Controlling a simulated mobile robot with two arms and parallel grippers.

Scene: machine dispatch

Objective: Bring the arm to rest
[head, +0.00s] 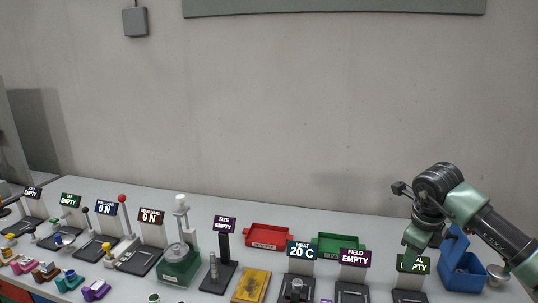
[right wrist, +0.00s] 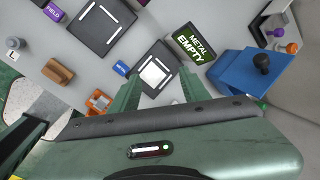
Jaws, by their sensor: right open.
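My right arm (head: 437,185) comes in from the right edge and bends down over the right end of the bench. Its right gripper (head: 411,262) points down in front of the METAL EMPTY sign (head: 400,267), partly covering it. In the right wrist view the two green fingers of the right gripper (right wrist: 160,92) stand apart with nothing held between them. A dark station pad (right wrist: 147,58) with a pale square lies below them, and the METAL EMPTY sign (right wrist: 194,47) is beside it. My left gripper is not in view.
A blue open bin (head: 462,275) stands close right of the gripper, with a metal cup (head: 497,275) beyond. A green tray (head: 338,243) and a red tray (head: 268,237) lie at the back. Several signed stations and small coloured parts fill the left. Above the bench is bare wall (head: 290,110).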

